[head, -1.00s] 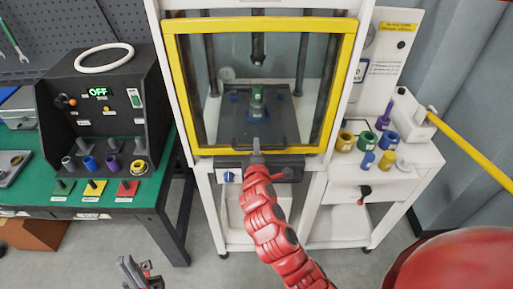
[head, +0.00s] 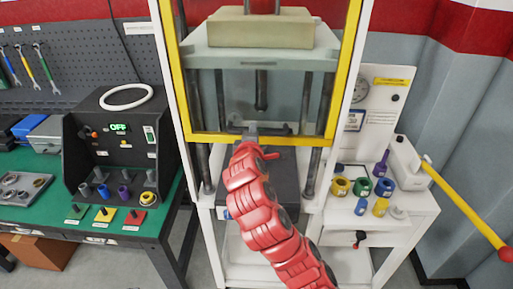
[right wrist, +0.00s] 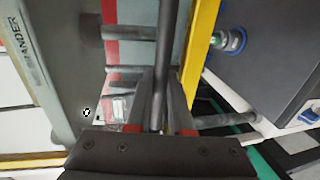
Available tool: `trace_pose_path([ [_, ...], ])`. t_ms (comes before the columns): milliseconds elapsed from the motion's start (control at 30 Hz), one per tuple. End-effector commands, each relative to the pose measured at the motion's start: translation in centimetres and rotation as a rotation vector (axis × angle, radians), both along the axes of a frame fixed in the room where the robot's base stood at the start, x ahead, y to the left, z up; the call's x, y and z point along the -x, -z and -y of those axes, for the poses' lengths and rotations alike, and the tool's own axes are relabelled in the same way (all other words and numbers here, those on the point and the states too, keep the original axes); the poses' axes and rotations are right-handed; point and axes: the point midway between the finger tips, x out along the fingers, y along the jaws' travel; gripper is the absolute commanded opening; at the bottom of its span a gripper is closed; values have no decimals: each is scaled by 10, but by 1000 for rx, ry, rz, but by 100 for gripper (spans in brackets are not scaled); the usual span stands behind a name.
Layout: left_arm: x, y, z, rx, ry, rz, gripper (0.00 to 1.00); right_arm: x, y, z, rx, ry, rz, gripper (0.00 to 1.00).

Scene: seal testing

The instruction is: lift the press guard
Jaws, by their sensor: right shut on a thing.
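The press guard (head: 310,140) is a clear panel in a yellow frame on the front of the white press. Its bottom rail is raised, with a gap above the dark press bed (head: 285,172). My right gripper (head: 251,131) is at the dark handle bar on the lower rail. In the right wrist view, the fingers (right wrist: 160,100) are shut on that handle (right wrist: 165,65), with the yellow frame (right wrist: 202,45) beside them. My left gripper is out of view.
A side stand at right holds several coloured rings and plugs (head: 363,186) and a yellow lever (head: 465,205) that sticks out. At left, a green bench bears a black control box (head: 120,150) with a white ring (head: 126,97) on top.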

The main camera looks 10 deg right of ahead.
Motion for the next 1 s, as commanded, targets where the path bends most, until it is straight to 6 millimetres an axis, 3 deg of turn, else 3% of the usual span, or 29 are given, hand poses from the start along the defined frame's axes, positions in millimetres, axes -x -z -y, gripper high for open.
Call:
trace_pose_path([
  [33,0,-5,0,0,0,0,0,0,-12,-1,-1,-4,2,0],
  [233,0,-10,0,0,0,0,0,0,-29,-1,0,-3,-2,0],
  [667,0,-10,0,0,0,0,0,0,-33,-1,0,-4,-2,0],
  [700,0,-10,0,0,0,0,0,0,-33,-1,0,-4,-2,23],
  [833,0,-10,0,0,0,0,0,0,-32,-2,0,-4,-2,47],
  [1000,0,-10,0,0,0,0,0,0,-32,-2,-1,-4,-3,49],
])
